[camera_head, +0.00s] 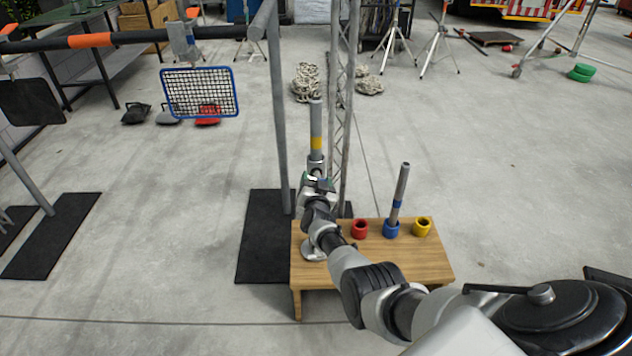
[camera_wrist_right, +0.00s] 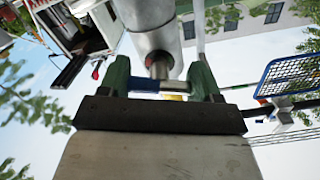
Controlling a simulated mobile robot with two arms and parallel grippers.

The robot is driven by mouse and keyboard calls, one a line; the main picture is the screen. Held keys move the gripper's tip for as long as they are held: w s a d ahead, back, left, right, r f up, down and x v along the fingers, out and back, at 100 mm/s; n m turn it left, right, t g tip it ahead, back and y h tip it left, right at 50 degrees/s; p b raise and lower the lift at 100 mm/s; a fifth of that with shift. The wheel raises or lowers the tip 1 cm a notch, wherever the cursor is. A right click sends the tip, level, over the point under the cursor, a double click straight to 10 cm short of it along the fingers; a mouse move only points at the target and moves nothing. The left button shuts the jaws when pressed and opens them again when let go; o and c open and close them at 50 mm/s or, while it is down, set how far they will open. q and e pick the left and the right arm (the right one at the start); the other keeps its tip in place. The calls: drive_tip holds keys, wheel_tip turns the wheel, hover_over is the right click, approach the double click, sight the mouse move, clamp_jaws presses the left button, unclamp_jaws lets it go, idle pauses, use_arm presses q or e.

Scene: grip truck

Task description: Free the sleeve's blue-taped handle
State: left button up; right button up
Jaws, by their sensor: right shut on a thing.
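A grey upright tube with a yellow band (camera_head: 316,135) stands above the left end of the wooden bench. My right gripper (camera_head: 317,181) is just below it. In the right wrist view my right gripper (camera_wrist_right: 160,80), with green fingers, is shut on a narrow rod (camera_wrist_right: 161,66) that meets a wide silver cylinder (camera_wrist_right: 155,28). A blue strip (camera_wrist_right: 145,85) shows between the fingers; whether it is tape on the rod I cannot tell. A grey rod with blue tape (camera_head: 398,203) stands tilted in a blue cup (camera_head: 391,230). My left gripper is out of view.
The wooden bench (camera_head: 425,262) also carries a red cup (camera_head: 359,229) and a yellow cup (camera_head: 422,228). A round metal foot (camera_head: 313,250) sits at its left end. A grey post (camera_head: 279,120) and a lattice truss (camera_head: 340,100) rise close behind. Open floor lies to the right.

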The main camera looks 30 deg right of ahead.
drive_tip(key=shift+f, duration=0.1)
drive_tip(key=o, duration=0.9)
drive_tip(key=shift+s+a+p, duration=0.2)
drive_tip(key=shift+s+p, duration=0.05)
drive_tip(key=shift+p, duration=0.1)
drive_tip(key=p+v, duration=0.4)
drive_tip(key=v, duration=0.6)
drive_tip(key=shift+a, duration=0.1)
